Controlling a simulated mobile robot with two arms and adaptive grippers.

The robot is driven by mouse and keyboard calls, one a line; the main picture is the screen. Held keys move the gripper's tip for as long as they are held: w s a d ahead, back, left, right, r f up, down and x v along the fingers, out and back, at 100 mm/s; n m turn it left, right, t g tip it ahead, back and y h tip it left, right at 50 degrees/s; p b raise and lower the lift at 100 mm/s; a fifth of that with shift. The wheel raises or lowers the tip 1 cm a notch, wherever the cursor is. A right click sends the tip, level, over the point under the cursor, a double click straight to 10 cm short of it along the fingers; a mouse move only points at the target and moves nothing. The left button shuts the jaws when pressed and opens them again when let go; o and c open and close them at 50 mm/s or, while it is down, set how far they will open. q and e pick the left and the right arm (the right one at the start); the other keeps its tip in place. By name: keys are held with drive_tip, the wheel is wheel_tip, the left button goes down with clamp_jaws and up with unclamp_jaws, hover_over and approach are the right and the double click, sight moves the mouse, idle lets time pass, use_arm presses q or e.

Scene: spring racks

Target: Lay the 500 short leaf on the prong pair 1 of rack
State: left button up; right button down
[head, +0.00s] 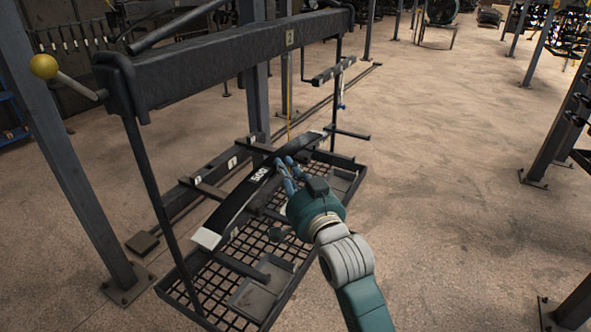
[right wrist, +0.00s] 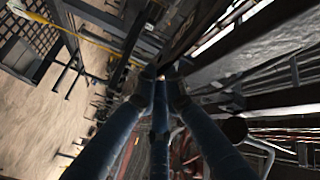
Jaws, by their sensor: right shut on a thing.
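The 500 short leaf (head: 238,200) is a dark, slightly curved bar with white "500" lettering and a pale near end. It lies slantwise over the rack's lower prongs in the head view; I cannot tell whether it touches them. My right gripper (head: 287,168) is shut on the leaf near its middle, right of the lettering. In the right wrist view its blue fingers (right wrist: 162,80) close on a dark edge. The rack (head: 215,62) has a thick dark upper beam, and a lower rail with small number tags and prongs (head: 208,190). The tags are too small to read surely. My left gripper is out of view.
A mesh tray (head: 232,285) lies below the leaf. A yellow-knobbed lever (head: 45,67) stands out at the rack's left. A grey post (head: 62,150) stands at the left. Open floor (head: 440,200) lies to the right, with more racks beyond.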

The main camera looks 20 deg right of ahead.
drive_tip(key=shift+w+a+r, duration=0.15)
drive_tip(key=shift+w+a, duration=0.5)
drive_tip(key=shift+w, duration=0.1)
drive_tip(key=shift+f+b, duration=0.75)
drive_tip(key=shift+f, duration=0.3)
drive_tip(key=c, duration=1.7)
unclamp_jaws()
drive_tip(key=shift+s, duration=0.1)
drive_tip(key=shift+c, duration=0.2)
drive_tip(key=shift+s+f, duration=0.1)
drive_tip(key=s, duration=1.2)
drive_tip(key=shift+f, duration=0.35)
